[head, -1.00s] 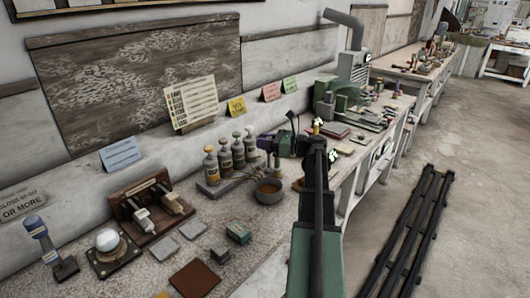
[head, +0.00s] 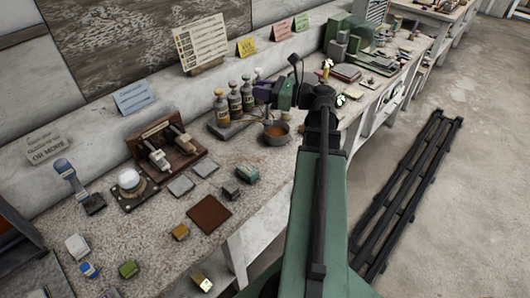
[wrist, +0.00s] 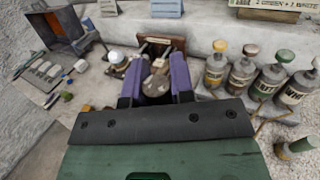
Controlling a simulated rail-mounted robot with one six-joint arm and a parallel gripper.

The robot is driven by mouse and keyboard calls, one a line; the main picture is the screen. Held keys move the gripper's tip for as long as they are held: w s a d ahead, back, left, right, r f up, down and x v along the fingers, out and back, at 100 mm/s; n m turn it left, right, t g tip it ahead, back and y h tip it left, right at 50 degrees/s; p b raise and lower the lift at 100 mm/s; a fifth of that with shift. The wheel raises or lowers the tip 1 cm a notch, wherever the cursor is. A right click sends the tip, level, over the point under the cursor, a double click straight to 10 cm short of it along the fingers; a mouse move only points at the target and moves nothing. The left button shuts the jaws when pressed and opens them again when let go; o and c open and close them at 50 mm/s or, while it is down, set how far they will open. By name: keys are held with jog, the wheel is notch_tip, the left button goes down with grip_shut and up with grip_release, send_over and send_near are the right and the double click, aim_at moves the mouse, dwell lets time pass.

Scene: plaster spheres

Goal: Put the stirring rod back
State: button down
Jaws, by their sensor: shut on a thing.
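My gripper (head: 284,94) hangs above the bench near the small bowl, its purple fingers closed. In the wrist view, my gripper (wrist: 156,82) has a grey-brown piece between the fingers; I take it to be the stirring rod (wrist: 155,87), seen nearly end-on, most of it hidden. The bowl (head: 277,138) with brown contents stands on the bench below my gripper. A row of capped bottles (head: 221,106) stands on a grey base (head: 226,130) to the left of the bowl. Thin tan sticks (wrist: 268,121) lie in front of the bottles in the wrist view.
A wooden stand with two pale-handled pieces (head: 165,147) and a white ball on a dark plate (head: 131,182) are at the left. A brown square mat (head: 209,215) and small blocks lie at the front. A green machine (head: 345,40) stands farther back.

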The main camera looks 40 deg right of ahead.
notch_tip(320, 180, down, 19)
jog(key=b, duration=1.7)
jog(key=c, duration=1)
grip_release()
jog(key=shift+r, duration=0.1)
jog(key=shift+r, duration=0.1)
jog(key=v, duration=1.2)
